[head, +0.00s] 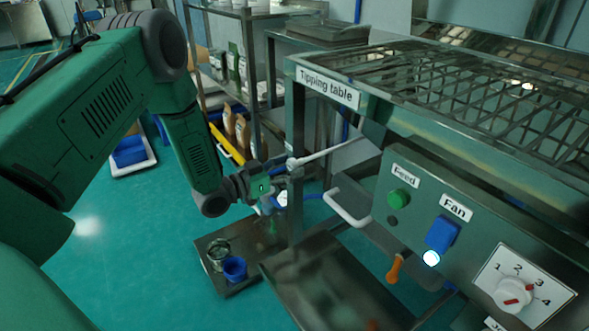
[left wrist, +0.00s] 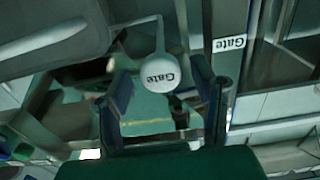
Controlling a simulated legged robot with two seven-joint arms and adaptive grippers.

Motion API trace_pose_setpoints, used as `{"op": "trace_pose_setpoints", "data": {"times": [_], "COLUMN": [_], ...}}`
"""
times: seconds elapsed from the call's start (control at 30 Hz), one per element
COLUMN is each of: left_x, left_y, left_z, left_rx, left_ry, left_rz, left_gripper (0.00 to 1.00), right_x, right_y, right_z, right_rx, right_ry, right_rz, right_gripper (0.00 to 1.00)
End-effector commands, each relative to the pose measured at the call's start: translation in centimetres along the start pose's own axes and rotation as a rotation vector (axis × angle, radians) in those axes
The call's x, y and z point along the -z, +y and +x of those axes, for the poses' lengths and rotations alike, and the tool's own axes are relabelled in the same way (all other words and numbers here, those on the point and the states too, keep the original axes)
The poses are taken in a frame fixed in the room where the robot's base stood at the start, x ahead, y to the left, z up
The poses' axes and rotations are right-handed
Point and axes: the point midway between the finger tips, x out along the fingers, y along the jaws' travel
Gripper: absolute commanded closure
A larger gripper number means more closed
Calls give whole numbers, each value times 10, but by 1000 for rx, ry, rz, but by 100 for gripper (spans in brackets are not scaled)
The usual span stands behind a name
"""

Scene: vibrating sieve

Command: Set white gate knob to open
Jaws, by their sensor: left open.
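The white gate knob (left wrist: 160,73) is a round ball with upside-down "Gate" lettering on a thin rod. It also shows in the head view (head: 293,163), with its rod running up to the right below the tipping table. My left gripper (left wrist: 163,90) is open, with one finger on each side of the knob in the wrist view. I cannot tell whether a finger touches it. In the head view my left gripper (head: 280,178) is right at the knob, partly hiding the space below it. My right gripper is not in view.
The tipping table (head: 328,87) and a control panel with a green button (head: 398,199), blue fan switch (head: 442,234) and white dial (head: 513,294) stand at the right. A white handle (head: 346,212) is close right of the knob. A "Gate" label (left wrist: 229,43) is on the frame.

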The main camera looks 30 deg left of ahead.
Motion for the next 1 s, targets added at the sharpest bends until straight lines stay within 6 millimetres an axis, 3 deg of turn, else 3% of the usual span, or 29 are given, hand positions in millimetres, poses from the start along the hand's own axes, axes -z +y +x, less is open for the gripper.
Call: {"op": "trace_pose_setpoints", "data": {"times": [0.2, 0.47, 0.6, 0.63, 0.83, 1.0], "left_x": [0, 0, 0, 0, 1, 3], "left_y": [0, 0, 0, 0, -1, -2], "left_z": [15, 16, 16, 16, 8, -29], "left_rx": [1, 1, 1, 1, 3, 5], "left_ry": [0, 0, 0, 0, -3, -5], "left_rz": [-1, -1, 0, 0, -1, -3], "left_gripper": [48, 48, 94, 100, 100, 100], "right_x": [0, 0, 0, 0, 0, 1], "right_y": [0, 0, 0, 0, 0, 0], "right_z": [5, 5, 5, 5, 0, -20], "right_rx": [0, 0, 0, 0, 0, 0], "right_ry": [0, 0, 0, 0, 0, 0], "right_rz": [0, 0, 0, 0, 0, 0], "right_gripper": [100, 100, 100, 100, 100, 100]}}
